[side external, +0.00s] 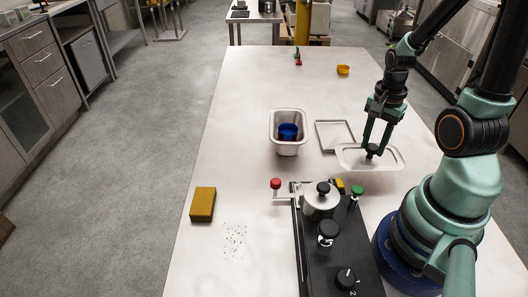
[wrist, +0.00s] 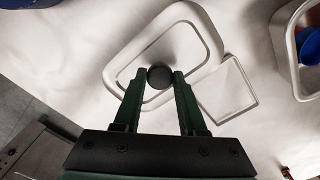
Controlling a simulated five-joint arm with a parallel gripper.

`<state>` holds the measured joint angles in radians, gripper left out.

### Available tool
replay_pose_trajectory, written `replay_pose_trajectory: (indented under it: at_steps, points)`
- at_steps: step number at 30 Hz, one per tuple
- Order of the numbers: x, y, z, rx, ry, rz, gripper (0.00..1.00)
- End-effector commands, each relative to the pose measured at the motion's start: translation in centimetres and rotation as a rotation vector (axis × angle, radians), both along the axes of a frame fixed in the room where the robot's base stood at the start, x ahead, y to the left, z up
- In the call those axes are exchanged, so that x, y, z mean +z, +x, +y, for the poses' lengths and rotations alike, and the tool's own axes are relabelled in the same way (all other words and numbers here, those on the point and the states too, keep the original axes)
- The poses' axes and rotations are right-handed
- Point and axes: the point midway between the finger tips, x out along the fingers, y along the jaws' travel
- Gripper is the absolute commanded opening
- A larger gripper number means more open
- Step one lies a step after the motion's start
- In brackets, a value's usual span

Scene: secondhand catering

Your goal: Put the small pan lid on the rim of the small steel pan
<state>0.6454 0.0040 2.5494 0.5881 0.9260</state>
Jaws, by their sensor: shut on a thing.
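The small pan lid (side external: 350,158) is a pale rounded rectangle with a dark round knob. My gripper (side external: 372,150) points down and is shut on this knob. In the wrist view, both fingertips of my gripper (wrist: 160,76) touch the knob's sides, and the lid (wrist: 205,40) spreads around them. I cannot tell how high the lid is above the table. The small steel pan (side external: 288,150) stands to the left of the lid, apart from it, with a blue thing (side external: 288,131) inside. The pan is partly visible at the right edge of the wrist view (wrist: 283,50).
A thin square tray (side external: 335,123) lies between pan and lid. A black appliance (side external: 325,262) with knobs and a metal pot (side external: 321,204) stands in front. A yellow-brown sponge (side external: 202,204) and dark crumbs lie at left. An orange cup (side external: 343,70) is far back.

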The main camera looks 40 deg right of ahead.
Motion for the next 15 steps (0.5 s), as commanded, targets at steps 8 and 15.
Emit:
replay_pose_trajectory:
  at_steps: [8,15]
  points:
    - [-1.7,-0.1,0.1,0.0,0.002,0.003,0.0]
    - [-4.1,-0.1,0.1,0.0,0.002,0.003,0.0]
